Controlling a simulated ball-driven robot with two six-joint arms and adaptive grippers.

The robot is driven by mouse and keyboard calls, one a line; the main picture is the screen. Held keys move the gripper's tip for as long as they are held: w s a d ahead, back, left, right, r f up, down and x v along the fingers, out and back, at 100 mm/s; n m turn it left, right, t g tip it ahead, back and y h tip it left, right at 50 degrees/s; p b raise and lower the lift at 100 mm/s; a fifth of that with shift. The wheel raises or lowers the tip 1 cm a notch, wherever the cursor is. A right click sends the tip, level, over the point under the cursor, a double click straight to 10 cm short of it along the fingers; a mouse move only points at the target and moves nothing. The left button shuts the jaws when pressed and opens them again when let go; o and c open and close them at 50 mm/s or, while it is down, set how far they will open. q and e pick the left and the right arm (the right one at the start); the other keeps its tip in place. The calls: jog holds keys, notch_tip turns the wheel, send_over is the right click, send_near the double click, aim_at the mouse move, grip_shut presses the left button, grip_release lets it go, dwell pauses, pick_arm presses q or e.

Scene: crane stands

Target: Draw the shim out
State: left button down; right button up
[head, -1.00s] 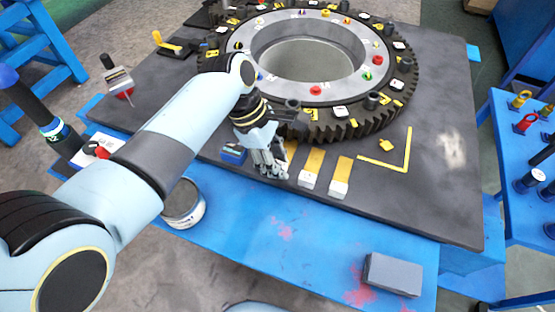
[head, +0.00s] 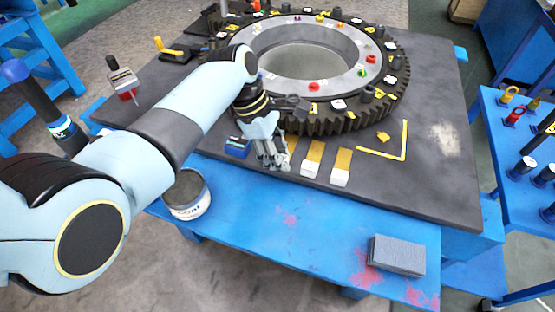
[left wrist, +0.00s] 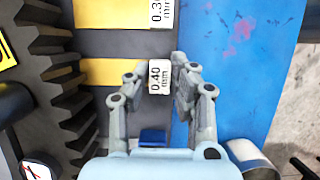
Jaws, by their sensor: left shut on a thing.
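My left gripper (head: 274,163) is low over the front edge of the dark plate, in front of the big toothed ring (head: 330,122). In the left wrist view its fingers (left wrist: 160,77) are shut on the white end block of a shim (left wrist: 157,80) marked 0.40 mm. The shim's yellow strip (left wrist: 105,72) runs from the block to the ring's teeth; I cannot tell whether it reaches under them. In the head view the fingers hide most of this shim. My right gripper is not in view.
Two similar shims (head: 313,152) (head: 342,161) lie just right of the gripper. A blue block (head: 237,148) sits close at its left. A tin (head: 187,194) and a grey block (head: 397,255) stand on the blue bench (head: 290,232). The bench in front of the gripper is mostly clear.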

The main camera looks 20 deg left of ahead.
pick_arm(q)
jog(key=c, duration=1.2)
grip_release()
jog(key=shift+s+f, duration=0.1)
jog(key=shift+s, duration=0.25)
jog(key=shift+o, duration=0.2)
jog(key=shift+w, duration=0.15)
jog(key=v, duration=1.2)
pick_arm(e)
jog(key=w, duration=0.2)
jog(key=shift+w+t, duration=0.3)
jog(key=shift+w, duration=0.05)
pick_arm(q)
jog(key=shift+s, duration=0.2)
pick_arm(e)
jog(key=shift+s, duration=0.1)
